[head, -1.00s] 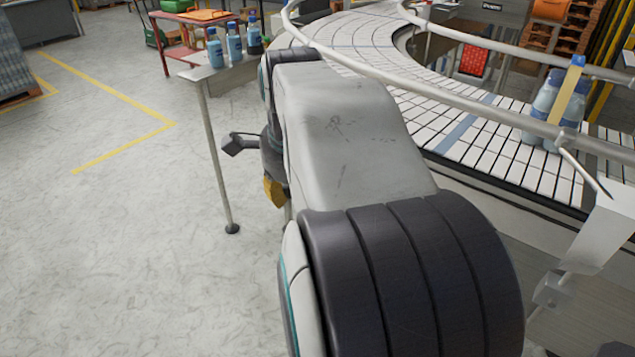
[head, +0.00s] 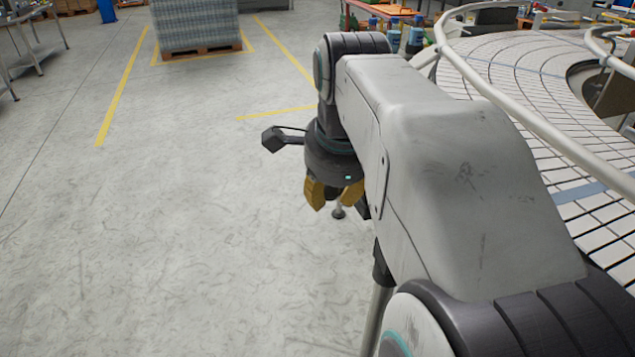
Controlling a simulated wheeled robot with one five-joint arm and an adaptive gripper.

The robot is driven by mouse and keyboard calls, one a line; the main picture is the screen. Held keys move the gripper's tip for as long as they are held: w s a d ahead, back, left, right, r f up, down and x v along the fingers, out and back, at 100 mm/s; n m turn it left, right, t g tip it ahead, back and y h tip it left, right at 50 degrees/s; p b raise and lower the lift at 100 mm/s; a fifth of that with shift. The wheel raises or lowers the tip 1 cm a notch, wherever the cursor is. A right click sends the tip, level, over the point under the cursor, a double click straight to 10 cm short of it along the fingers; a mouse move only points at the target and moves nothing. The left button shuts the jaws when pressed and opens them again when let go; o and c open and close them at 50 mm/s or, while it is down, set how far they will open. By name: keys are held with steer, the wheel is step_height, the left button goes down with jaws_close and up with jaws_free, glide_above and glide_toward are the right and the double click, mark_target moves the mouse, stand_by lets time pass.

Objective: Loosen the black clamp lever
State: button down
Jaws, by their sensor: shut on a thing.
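My gripper (head: 334,192) hangs fingers-down beyond my arm, over the floor left of the conveyor. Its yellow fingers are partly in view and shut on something. I cannot make out what is held; a small dark shape shows beside the right finger. I cannot pick out the black clamp lever anywhere in the head view. My arm covers much of the conveyor's near side, and the lever may be hidden there.
The curved white conveyor (head: 530,85) with its tubular guide rail (head: 533,118) runs along the right. Blue bottles (head: 415,38) stand beyond my arm at the top. A wrapped pallet load (head: 196,18) stands far left. The floor (head: 170,230) at left is clear.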

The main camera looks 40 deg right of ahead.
steer(key=shift+w+r, duration=0.1)
steer(key=shift+r, duration=0.05)
steer(key=c, duration=0.9)
jaws_free()
steer(key=v, duration=1.1)
steer(key=shift+s+r, duration=0.2)
steer(key=shift+r, duration=0.1)
